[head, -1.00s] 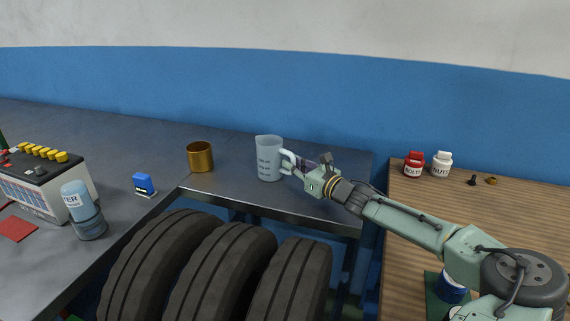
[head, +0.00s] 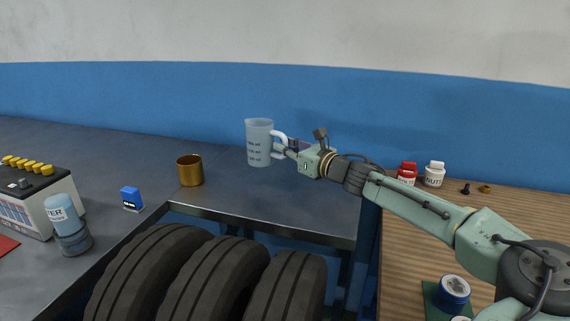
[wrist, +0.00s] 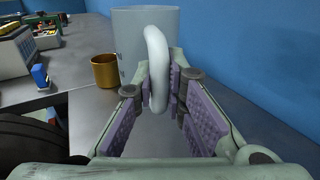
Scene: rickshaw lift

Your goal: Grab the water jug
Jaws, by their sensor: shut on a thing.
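The water jug (head: 259,143) is a translucent pale-blue measuring jug with dark markings and a white handle on its right side. My gripper (head: 288,150) is shut on the handle from the right and holds the jug upright, raised above the dark grey workbench (head: 300,205). In the wrist view the jug (wrist: 143,35) is straight ahead, its handle (wrist: 156,55) between the purple finger pads of my gripper (wrist: 160,88). The jug's far side is hidden.
A brass cup (head: 190,171) stands left of the jug on the bench. Several black tyres (head: 225,280) stand in front. Red (head: 406,172) and white (head: 434,174) bottles stand on the wooden table.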

